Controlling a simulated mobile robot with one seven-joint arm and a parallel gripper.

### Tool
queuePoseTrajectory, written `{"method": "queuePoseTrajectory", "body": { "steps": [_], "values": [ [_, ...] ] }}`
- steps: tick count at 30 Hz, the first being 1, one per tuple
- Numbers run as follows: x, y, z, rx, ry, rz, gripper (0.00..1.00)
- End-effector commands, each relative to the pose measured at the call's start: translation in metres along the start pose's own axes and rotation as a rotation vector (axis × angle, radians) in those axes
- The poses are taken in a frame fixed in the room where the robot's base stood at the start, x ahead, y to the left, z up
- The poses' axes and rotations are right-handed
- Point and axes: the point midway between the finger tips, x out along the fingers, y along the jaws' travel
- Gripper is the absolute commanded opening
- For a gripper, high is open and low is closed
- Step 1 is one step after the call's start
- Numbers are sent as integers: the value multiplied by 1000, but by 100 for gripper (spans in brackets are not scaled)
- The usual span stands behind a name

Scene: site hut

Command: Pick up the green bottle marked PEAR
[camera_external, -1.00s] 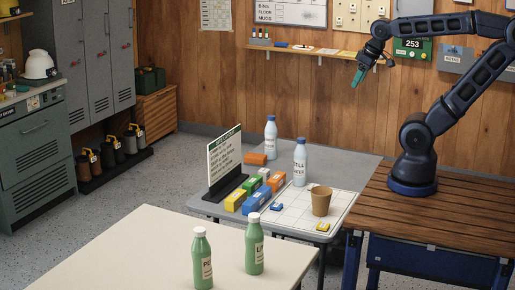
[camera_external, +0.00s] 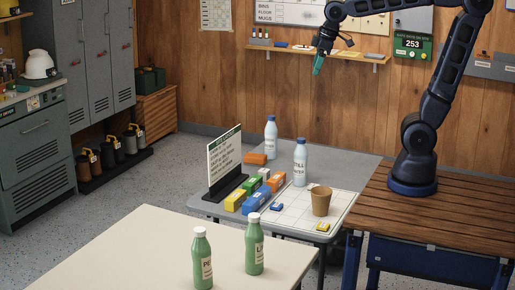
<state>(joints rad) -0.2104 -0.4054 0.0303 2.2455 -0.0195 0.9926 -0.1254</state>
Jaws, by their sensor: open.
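Two green bottles with white caps stand upright on the cream table (camera_external: 130,250) in the foreground. The left green bottle (camera_external: 203,262) has a label whose visible letters start with "PE", the rest turned out of sight. The right green bottle (camera_external: 254,246) has a label that seems to start with "L". My gripper (camera_external: 318,68) has teal fingertips pointing down. It is open and empty, high in front of the wall shelf, far behind and above both green bottles.
A grey table holds two clear bottles with blue caps (camera_external: 300,165), a brown cup (camera_external: 321,202), several coloured boxes (camera_external: 236,199) and a standing sign (camera_external: 225,160). They lie between my arm and the green bottles. The cream table's left part is clear.

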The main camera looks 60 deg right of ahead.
Motion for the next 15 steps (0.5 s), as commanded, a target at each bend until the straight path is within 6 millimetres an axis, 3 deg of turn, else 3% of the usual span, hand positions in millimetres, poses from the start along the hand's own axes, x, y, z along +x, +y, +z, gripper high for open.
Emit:
{"method": "queuePoseTrajectory", "body": {
  "steps": [3, 8, 15],
  "values": [
    [8, -18, -39, -85, -20, -16, 76],
    [20, -47, -87, -194, -41, -36, 76],
    [46, -103, -152, -359, -72, -67, 76]
  ]
}}
